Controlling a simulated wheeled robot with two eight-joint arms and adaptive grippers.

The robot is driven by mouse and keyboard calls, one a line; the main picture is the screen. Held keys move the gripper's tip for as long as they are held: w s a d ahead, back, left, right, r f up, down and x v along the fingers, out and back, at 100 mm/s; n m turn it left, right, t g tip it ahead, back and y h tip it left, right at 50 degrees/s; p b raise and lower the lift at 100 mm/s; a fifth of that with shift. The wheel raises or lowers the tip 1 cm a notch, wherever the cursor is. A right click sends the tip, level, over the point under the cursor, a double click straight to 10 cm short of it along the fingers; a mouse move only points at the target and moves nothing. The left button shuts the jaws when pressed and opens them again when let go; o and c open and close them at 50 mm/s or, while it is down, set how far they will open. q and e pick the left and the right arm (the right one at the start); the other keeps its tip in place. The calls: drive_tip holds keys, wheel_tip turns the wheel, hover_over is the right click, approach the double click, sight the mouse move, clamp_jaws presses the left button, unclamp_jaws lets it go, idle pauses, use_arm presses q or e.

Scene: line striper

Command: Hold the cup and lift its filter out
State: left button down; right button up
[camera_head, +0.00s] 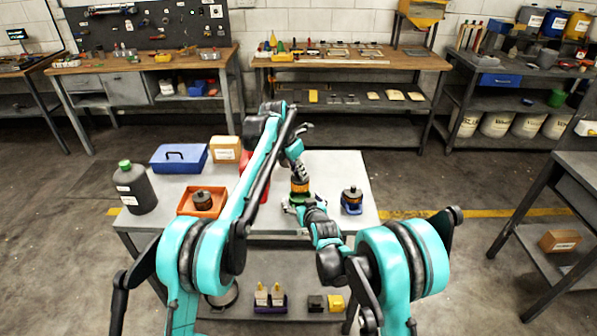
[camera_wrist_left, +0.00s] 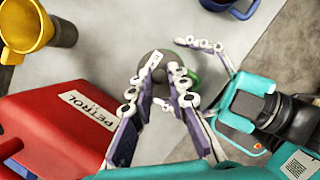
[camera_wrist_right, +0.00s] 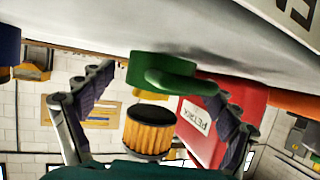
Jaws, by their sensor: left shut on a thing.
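The green cup (camera_wrist_right: 165,70) is near the bench top in the right wrist view, which is upside down. The filter (camera_wrist_right: 150,132), orange and pleated with a dark end, hangs above the cup with a gap between them. It also shows in the head view (camera_head: 300,186). My left gripper (camera_head: 300,172) is shut on the filter from above; in the left wrist view its fingertips (camera_wrist_left: 165,72) close over a grey round top. My right gripper (camera_wrist_right: 155,85) is open, its fingers spread on either side of the cup. Contact with the cup is unclear.
A red petrol can (camera_wrist_left: 50,125) stands beside my left gripper, with a yellow funnel (camera_wrist_left: 25,30) nearby. An orange tray (camera_head: 203,204), blue holder (camera_head: 351,208), black bottle (camera_head: 135,188), blue toolbox (camera_head: 180,160) and cardboard box (camera_head: 225,147) share the bench. The bench's back right is clear.

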drive_tip(key=v, duration=1.1)
drive_tip(key=shift+s+d+r, duration=0.1)
drive_tip(key=shift+s+r, duration=0.05)
drive_tip(key=shift+s, duration=0.2)
drive_tip(key=shift+s+d, duration=0.1)
drive_tip(key=shift+s, duration=0.05)
